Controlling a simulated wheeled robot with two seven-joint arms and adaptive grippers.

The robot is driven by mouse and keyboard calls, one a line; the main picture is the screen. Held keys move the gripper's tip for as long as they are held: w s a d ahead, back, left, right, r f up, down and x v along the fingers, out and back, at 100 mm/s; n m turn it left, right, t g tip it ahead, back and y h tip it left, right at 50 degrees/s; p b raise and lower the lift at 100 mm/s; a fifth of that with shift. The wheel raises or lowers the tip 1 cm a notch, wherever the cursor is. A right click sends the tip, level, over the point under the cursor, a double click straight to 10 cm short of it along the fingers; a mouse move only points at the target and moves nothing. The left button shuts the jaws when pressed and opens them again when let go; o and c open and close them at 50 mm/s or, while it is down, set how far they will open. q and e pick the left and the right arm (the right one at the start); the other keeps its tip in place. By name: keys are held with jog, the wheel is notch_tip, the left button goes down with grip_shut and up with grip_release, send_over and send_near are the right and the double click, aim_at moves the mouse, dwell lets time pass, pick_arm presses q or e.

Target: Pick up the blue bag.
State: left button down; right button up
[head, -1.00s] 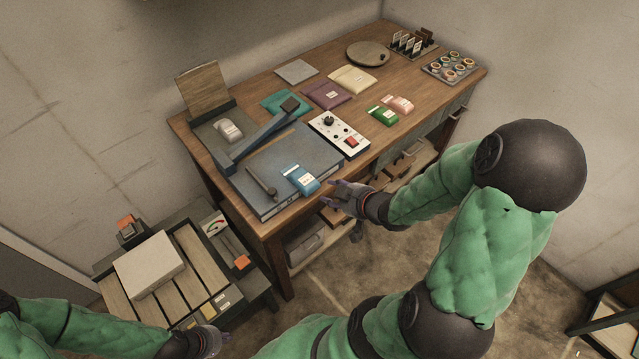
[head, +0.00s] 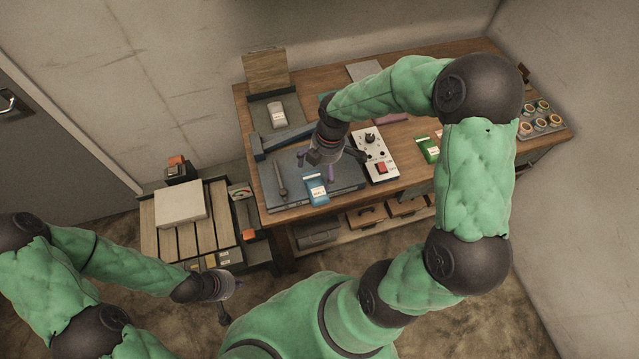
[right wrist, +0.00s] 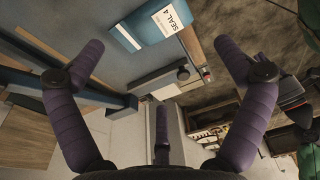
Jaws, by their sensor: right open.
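The blue bag (head: 316,190), with a white label, lies on the flat grey-blue board (head: 345,192) at the front of the workbench. My right gripper (head: 331,168) is over the board, just behind the bag, pointing down. Its purple fingers (right wrist: 160,60) are spread with nothing between them. The bag lies beyond the fingertips, apart from them. My left gripper (head: 228,294) is low at the left, away from the bench; its fingers are too small to judge.
A control box (head: 373,158) with a red button and a green bag (head: 427,149) are right of the gripper. A dark rod-like tool (head: 281,183) lies left of the bag. A slatted cart (head: 190,238) stands left. My right arm hides part of the bench.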

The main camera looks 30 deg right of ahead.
send_over(318, 189)
jog(key=f, duration=0.4)
jog(key=shift+w+d+f, duration=0.2)
jog(key=shift+d+f, duration=0.1)
jog(key=shift+f, duration=0.05)
jog(key=f, duration=0.3)
jog(key=f+b, duration=0.1)
jog(key=shift+s+a+f, duration=0.2)
jog(key=shift+s+f, duration=0.05)
jog(key=shift+f, duration=0.5)
jog(key=shift+a, duration=0.1)
jog(key=c, duration=1.4)
jog(key=shift+r, duration=0.15)
